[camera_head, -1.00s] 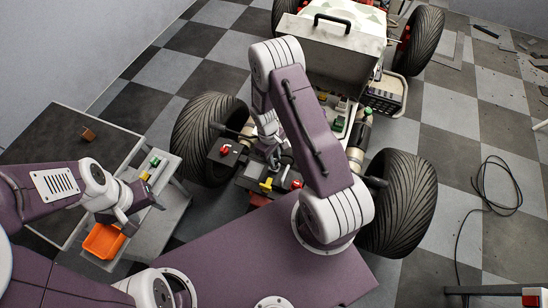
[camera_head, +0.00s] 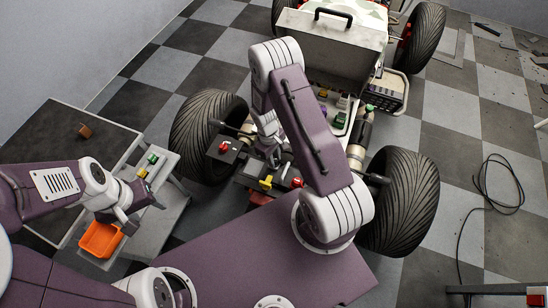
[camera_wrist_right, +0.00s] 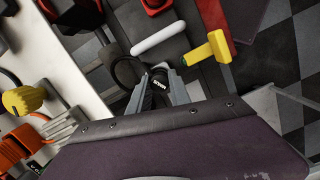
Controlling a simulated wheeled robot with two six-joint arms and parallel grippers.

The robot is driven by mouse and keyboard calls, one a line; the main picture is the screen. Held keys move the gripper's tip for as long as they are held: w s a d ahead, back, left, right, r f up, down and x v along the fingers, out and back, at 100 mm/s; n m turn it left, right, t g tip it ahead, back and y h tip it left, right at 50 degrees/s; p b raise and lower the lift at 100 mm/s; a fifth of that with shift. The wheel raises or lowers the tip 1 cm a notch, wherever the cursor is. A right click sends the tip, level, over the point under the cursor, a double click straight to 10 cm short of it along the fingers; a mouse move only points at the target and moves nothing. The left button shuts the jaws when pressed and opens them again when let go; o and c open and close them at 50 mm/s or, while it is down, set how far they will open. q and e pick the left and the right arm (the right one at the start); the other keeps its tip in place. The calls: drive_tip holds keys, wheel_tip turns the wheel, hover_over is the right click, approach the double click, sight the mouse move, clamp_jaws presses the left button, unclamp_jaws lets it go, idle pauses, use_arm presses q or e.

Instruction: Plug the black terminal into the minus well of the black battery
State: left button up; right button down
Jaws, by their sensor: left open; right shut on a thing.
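My right gripper (camera_head: 272,160) is over the front of the stripped quad, between its front wheels. In the right wrist view its fingers (camera_wrist_right: 158,92) are shut on a small black terminal (camera_wrist_right: 158,84) with pale lettering. Dark box-like surfaces lie below; I cannot tell which is the black battery, and the minus well is not clearly visible. A dark block with a red part (camera_head: 223,149) sits left of the gripper. A yellow lever-like part (camera_head: 265,182) lies just in front and also shows in the wrist view (camera_wrist_right: 208,49).
A side table (camera_head: 50,140) with a grey shelf stands at left, bearing green and yellow parts (camera_head: 149,161). The quad's large front tyres (camera_head: 402,205) flank the work area. A loose black cable (camera_head: 490,200) lies on the floor at right.

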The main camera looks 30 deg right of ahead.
drive_tip(key=shift+f, duration=0.2)
drive_tip(key=c, duration=1.1)
unclamp_jaws()
drive_tip(key=r, duration=0.6)
drive_tip(key=w+r, duration=0.1)
drive_tip(key=r, duration=0.2)
drive_tip(key=shift+w+a+p, duration=0.1)
drive_tip(key=shift+a+p, duration=0.2)
